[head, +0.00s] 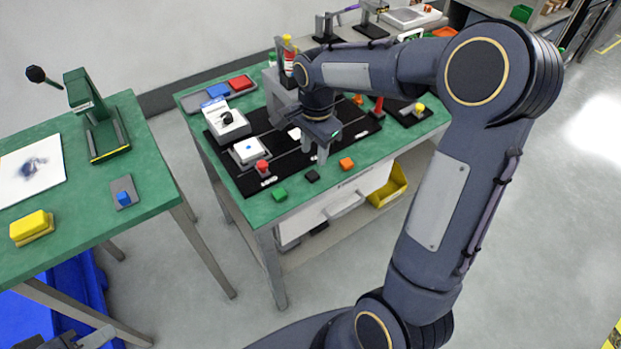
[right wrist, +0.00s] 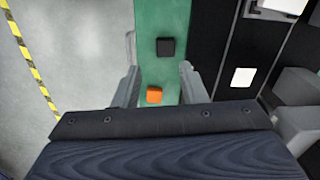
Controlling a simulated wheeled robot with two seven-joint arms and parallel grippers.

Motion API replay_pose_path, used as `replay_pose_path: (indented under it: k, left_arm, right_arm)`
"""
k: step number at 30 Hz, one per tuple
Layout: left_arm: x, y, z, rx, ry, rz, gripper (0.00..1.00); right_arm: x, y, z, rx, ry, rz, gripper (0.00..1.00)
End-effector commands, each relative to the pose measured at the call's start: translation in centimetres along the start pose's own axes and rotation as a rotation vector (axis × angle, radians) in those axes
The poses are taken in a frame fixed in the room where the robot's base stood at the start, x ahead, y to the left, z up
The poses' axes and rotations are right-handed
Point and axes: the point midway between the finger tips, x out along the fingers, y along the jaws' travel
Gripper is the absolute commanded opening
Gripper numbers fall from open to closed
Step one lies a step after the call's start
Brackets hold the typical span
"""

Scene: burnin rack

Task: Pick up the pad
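Three small block-like pieces lie along the front edge of the green table: green (head: 279,194), black (head: 312,176) and orange (head: 346,163). Which thing is the pad is not clear. The black piece (right wrist: 165,47) and orange piece (right wrist: 154,95) also show in the right wrist view. My right gripper (head: 322,154) is over the table, behind these pieces in the head view. In the right wrist view its fingers (right wrist: 159,69) are apart, with nothing held; the orange piece shows between them. Part of my left gripper (head: 80,340) shows at the bottom left, cut off.
A yellow bin (head: 388,188) sits below. A second green table (head: 150,160) stands left, with floor between.

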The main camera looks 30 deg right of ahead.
Motion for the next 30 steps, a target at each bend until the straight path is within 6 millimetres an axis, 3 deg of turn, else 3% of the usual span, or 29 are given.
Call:
replay_pose_path:
  k: [4,19,29,30]
  left_arm:
    - [0.2,-0.1,0.1,0.0,0.0,0.0,0.36]
    - [0.0,0.0,0.0,0.0,0.0,0.0,0.36]
    - [0.0,0.0,0.0,0.0,0.0,0.0,0.36]
    - [0.0,0.0,0.0,0.0,0.0,0.0,0.36]
  right_arm:
    - [1.7,-0.9,-0.3,0.058,0.012,0.024,0.38]
    - [8.1,-1.0,-0.4,0.06,0.011,0.025,0.38]
    - [8.9,-1.1,-0.4,0.06,0.011,0.021,0.38]
    - [8.9,-1.1,-0.4,0.06,0.011,0.021,0.34]
